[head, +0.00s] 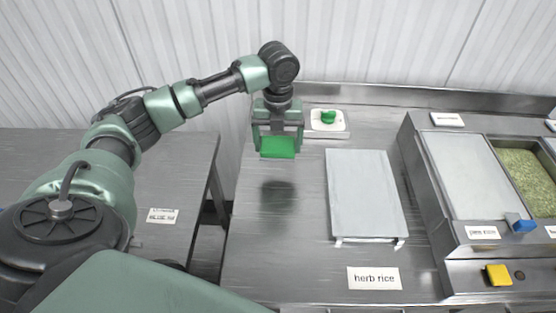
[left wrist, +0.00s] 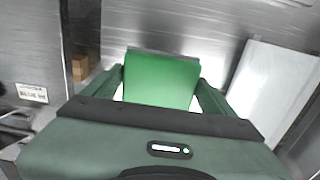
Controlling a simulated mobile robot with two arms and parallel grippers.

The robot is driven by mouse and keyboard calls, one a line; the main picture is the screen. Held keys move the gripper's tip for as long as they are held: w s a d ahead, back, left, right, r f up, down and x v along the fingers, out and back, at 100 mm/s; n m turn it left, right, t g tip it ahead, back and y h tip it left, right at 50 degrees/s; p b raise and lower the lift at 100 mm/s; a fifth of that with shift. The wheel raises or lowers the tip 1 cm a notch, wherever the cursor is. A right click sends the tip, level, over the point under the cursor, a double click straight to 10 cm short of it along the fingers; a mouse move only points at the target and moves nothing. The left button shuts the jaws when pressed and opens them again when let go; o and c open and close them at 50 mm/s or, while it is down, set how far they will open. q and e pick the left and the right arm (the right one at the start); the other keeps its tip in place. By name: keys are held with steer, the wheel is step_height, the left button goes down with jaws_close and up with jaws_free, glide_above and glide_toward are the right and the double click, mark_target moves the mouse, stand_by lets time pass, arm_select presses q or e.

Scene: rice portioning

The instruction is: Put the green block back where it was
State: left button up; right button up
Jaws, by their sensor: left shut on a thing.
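The green block (head: 278,147) is held in my left gripper (head: 278,140), above the left part of the steel counter, with a dark shadow on the surface below it. In the left wrist view the green block (left wrist: 160,80) sits between the two fingers of my left gripper (left wrist: 160,90), which are shut on it. My right gripper is in neither view.
A white dish with a green-topped item (head: 328,117) stands at the back. A white board (head: 366,190) lies to the right, with a "herb rice" label (head: 374,278) in front. Food bins (head: 520,150), a blue piece (head: 519,222) and a yellow block (head: 498,275) are at right. The counter's front left is clear.

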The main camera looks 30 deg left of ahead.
mark_target(278, 143)
arm_select(q)
step_height(278, 143, down, 4)
steer(key=shift+r, duration=0.2)
steer(key=shift+f+p, duration=0.5)
steer(key=shift+f, duration=1.65)
steer(key=o, duration=1.1)
steer(key=shift+f, duration=0.15)
steer(key=shift+o, duration=0.2)
steer(key=shift+r, duration=0.4)
step_height(278, 143, up, 11)
steer(key=b, duration=0.2)
steer(key=shift+f+b, duration=0.15)
steer(key=shift+b, duration=0.15)
steer(key=shift+r, duration=0.4)
